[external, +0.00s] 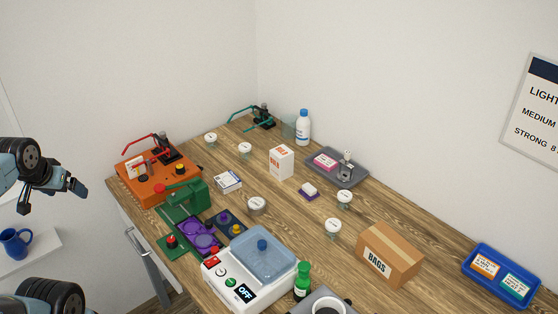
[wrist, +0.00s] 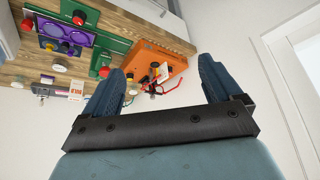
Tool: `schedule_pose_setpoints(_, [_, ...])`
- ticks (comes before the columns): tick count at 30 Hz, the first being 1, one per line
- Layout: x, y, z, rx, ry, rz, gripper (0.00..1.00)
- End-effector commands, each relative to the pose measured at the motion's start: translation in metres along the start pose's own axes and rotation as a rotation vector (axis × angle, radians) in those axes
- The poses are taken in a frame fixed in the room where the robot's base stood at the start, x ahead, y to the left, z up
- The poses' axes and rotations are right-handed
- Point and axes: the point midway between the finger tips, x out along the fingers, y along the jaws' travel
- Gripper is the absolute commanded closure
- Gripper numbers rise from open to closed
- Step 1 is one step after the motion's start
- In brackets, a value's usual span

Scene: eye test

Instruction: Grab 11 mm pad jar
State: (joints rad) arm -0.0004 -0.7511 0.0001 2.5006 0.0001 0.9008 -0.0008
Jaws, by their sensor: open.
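Several small round jars with white lids stand on the wooden bench: two at the back left, a first jar (external: 211,138) and a second jar (external: 245,149); one in the middle (external: 257,205); and two to the right, an upper jar (external: 344,199) and a lower jar (external: 333,228). Their lid marks are too small to read, so I cannot tell which is the 11 mm pad jar. My gripper (wrist: 164,75) is open and empty, off the bench's left side in the external view, apart from every jar. One jar (wrist: 60,65) shows in the wrist view.
An orange unit (external: 165,183) stands at the bench's left edge, with a green device (external: 188,196) in front. A white scale (external: 250,275), cardboard box (external: 390,254), grey tray (external: 352,181) and blue tray (external: 475,265) stand around. A blue mug (external: 15,243) sits on a shelf.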

Motion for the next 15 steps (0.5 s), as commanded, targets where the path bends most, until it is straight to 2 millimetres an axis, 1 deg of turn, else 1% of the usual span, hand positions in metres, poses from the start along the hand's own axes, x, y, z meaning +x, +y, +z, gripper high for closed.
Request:
schedule_pose_setpoints(2, [0.000,0.000,0.000,0.000,0.000,0.000,0.15])
schedule_pose_setpoints(3, [0.000,0.000,0.000,0.001,0.000,0.000,0.19])
schedule_pose_setpoints(4, [0.000,0.000,0.000,0.001,0.000,0.000,0.20])
schedule_pose_setpoints(11, [-0.001,0.000,-0.001,0.001,0.001,0.000,0.20])
schedule_pose_setpoints(14, [-0.009,0.000,-0.006,0.001,0.002,0.000,0.20])
schedule_pose_setpoints(15, [-0.015,0.000,-0.009,0.001,0.003,0.000,0.20])
